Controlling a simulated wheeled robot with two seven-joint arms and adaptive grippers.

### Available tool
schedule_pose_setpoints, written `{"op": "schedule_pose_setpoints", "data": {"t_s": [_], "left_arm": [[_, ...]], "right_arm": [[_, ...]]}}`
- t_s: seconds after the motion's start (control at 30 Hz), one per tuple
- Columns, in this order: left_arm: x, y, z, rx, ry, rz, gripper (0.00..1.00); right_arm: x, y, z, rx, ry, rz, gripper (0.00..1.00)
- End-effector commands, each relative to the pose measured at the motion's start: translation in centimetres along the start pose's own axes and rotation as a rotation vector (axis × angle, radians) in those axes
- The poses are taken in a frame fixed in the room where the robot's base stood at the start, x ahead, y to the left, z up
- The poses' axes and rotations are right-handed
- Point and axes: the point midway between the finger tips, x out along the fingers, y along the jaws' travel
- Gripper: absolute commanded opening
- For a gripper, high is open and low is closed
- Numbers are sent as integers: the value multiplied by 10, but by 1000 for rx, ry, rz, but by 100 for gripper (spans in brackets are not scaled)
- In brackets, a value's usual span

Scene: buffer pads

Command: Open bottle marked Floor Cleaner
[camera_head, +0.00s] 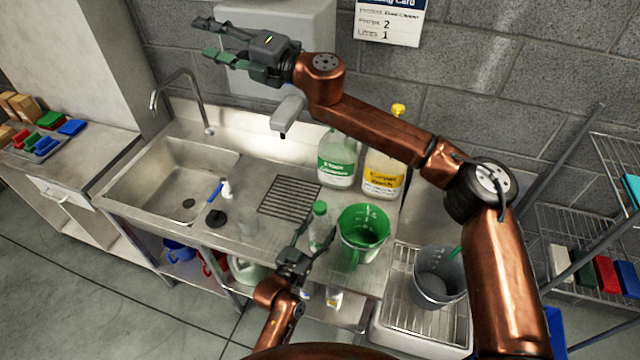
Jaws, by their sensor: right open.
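A clear bottle with a green label (337,172) stands at the back of the steel counter. Its label seems to end in "Cleaner", but the first word is hard to read. Its top is hidden behind my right arm. A yellow-labelled bottle (382,178) with a yellow top, seemingly marked Carpet Wash, stands to its right. My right gripper (222,42) is open and empty, high at the upper left, well away from the bottles. My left gripper (300,243) is low at the counter's front, by a small green-capped bottle (320,228); whether it touches it is unclear.
A green measuring jug (364,226) stands right of the small bottle. A grey bucket (438,285) sits on a rack at right. The sink (185,175) and tap are at left. A wall card (390,22) shows pumps 2, litres 1. My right arm spans above the counter.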

Motion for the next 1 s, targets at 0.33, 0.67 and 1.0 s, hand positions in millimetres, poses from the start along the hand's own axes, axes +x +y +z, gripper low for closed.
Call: {"op": "schedule_pose_setpoints", "data": {"t_s": [0.33,0.67,1.0], "left_arm": [[0,0,0,0,0,0,0],[0,0,0,0,0,0,0],[0,0,0,0,0,0,0]], "right_arm": [[-30,-56,117,1182,-498,82,45],[-97,-188,124,2134,-1098,190,45],[-187,-286,36,-2407,1802,-341,45]]}}
